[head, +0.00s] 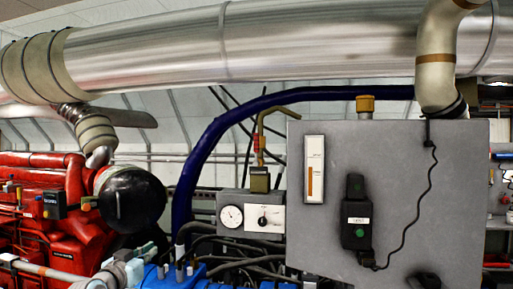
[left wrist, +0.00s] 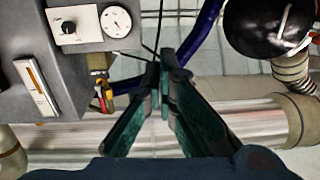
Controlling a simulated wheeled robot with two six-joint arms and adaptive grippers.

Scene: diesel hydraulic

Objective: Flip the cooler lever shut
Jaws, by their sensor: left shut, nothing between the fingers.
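I cannot tell for sure which part is the cooler lever. A thin light handle (left wrist: 283,19) stands out on the round black drum (left wrist: 262,38) in the left wrist view; the drum (head: 132,198) is left of centre in the head view. A small fitting with red and brass parts (head: 257,150) stands above the gauge panel and also shows in the wrist view (left wrist: 102,92). My left gripper (head: 148,252) is low left of the gauges, apart from both. In the wrist view its teal fingers (left wrist: 163,62) are shut and empty. My right gripper is not seen.
A large grey cabinet (head: 400,215) with a black switch box (head: 355,222) fills the right. A gauge panel (head: 250,215) adjoins it. A dark blue pipe (head: 190,180) rises behind. A red engine (head: 40,240) is left. A big silver pipe (head: 270,45) crosses above.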

